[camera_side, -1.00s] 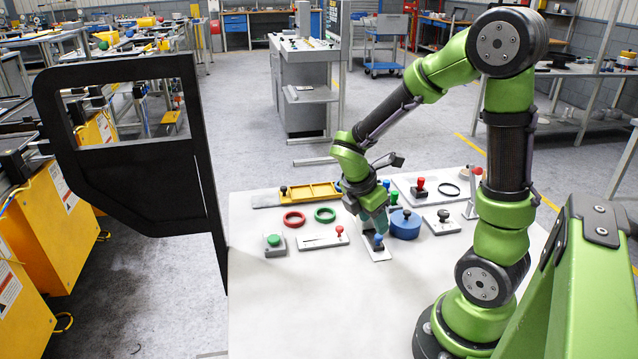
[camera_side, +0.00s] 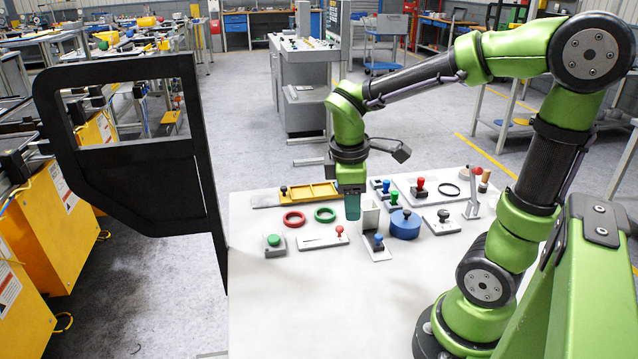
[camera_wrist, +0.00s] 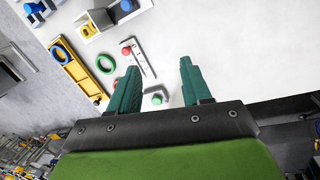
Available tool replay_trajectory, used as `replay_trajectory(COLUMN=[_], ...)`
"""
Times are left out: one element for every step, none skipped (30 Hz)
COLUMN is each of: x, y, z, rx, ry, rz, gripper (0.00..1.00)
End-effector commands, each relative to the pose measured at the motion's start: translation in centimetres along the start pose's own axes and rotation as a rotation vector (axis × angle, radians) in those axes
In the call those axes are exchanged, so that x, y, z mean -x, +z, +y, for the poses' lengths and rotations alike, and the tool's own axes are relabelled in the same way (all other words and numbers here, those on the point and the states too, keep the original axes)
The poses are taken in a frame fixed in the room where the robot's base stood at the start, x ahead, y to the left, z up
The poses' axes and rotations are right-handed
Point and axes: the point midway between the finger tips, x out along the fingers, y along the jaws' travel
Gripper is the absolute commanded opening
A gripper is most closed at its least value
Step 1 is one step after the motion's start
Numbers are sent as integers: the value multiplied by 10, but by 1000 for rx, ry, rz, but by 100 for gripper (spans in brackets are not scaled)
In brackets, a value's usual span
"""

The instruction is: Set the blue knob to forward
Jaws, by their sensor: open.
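The blue knob (camera_side: 378,240) stands on a small pale plate (camera_side: 379,254) near the middle of the white table. It also shows at the top edge of the wrist view (camera_wrist: 126,5). Its exact setting is too small to read. My gripper (camera_side: 352,216) points down, above and to the left of the knob in the side view, clear of it. In the wrist view my gripper (camera_wrist: 158,65) has its two green fingers apart, with nothing held between them.
A red-knobbed slider plate (camera_side: 322,240) and a green button (camera_side: 274,241) lie left of the blue knob. A blue round block (camera_side: 405,225) and a pale box (camera_side: 370,214) stand close by. Red and green rings lie behind. The table front is clear.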

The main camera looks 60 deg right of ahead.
Motion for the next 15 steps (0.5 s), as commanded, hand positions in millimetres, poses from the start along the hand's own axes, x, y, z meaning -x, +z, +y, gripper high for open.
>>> replay_trajectory(x=[4, 5, 7, 9, 11, 13, 16, 19, 22, 25, 27, 31, 34, 38, 42], y=[-1, -3, -4, -5, -6, -8, -9, -10, -12, -13, -14, -15, -16, -17, -17], z=[-5, -8, -12, -15, -18, -22, -25, -29, -33, -36, -39, -43, -46, -50, -54], rx=[-67, -112, -172, -217, -261, -322, -366, -412, -471, -517, -563, -623, -661, -698, -747], ry=[-3, -8, -15, -21, -28, -39, -49, -59, -74, -88, -101, -122, -137, -154, -177], rz=[39, 61, 91, 113, 135, 165, 193, 218, 252, 276, 300, 333, 360, 385, 420], gripper=[48, 48, 48, 48, 48, 48, 48, 48, 48, 48, 48, 48, 48, 48, 48])
